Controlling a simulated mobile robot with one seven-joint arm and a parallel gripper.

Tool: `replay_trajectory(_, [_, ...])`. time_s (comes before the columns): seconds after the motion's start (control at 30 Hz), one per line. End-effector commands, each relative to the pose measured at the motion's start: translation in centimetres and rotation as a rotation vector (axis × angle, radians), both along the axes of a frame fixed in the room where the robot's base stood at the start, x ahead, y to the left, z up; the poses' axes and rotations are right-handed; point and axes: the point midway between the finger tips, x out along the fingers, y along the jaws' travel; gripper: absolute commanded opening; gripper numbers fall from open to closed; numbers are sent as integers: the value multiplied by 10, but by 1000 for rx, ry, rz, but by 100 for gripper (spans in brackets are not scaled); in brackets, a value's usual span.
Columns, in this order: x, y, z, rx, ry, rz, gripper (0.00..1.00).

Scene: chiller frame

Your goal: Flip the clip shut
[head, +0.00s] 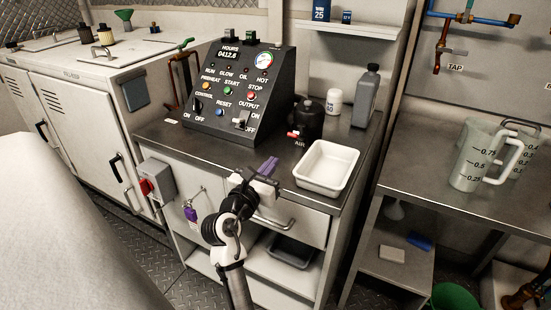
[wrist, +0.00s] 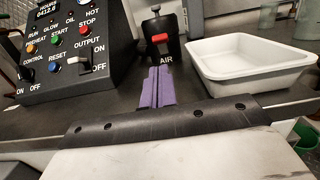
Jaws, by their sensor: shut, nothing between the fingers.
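A black canister-like unit (head: 308,122) stands on the steel counter, with an "AIR" label at its foot. A small red lever (head: 293,134), which looks like the clip, juts from its lower front. In the wrist view the red clip (wrist: 160,38) lies across the front of the black unit (wrist: 161,50); I cannot tell its exact angle. My gripper (head: 270,163) is at the counter's front edge, short of the unit and apart from the clip. Its purple fingers (wrist: 158,80) are together, empty, and point towards the unit in the wrist view.
A white tray (head: 305,185) sits right of my gripper. A sloped control panel (head: 220,105) with switches stands to the left. A white jar (head: 334,102) and a grey bottle (head: 366,98) stand behind right. Bare counter (wrist: 120,90) lies between my gripper and the unit.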

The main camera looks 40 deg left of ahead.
Motion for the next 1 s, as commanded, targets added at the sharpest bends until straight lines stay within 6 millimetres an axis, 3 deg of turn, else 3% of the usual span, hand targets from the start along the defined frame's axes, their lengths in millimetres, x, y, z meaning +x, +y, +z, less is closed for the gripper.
replay_trajectory(0.2, [40, 9, 5, 1, 2, -2, 0])
replay_trajectory(0.43, [72, 17, 8, 2, 1, 0, 0])
replay_trajectory(0.6, [82, 19, 8, 2, 1, 0, 0])
replay_trajectory(1.0, [82, 20, 8, 1, 2, 1, 0])
